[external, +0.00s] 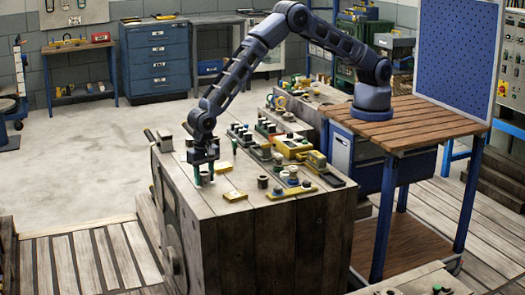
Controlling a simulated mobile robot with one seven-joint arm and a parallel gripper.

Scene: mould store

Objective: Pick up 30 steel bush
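My gripper (204,176) points down at the left part of a wooden bench top (230,205). Its fingertips are close to the surface; the picture is too small to tell whether they touch it or hold anything. A short dark round piece (262,181) with a hollow-looking top stands to the right of my gripper. A smaller dark ring-like piece (278,191) is beside it. Either could be a steel bush, but no size marking can be read.
Yellow plates (235,197) lie near my gripper. Several dark blocks, pegs and yellow holders (291,146) crowd the bench behind and to the right. A slatted wooden table (420,124) with a blue perforated panel (457,55) stands right. The bench's front left corner is clear.

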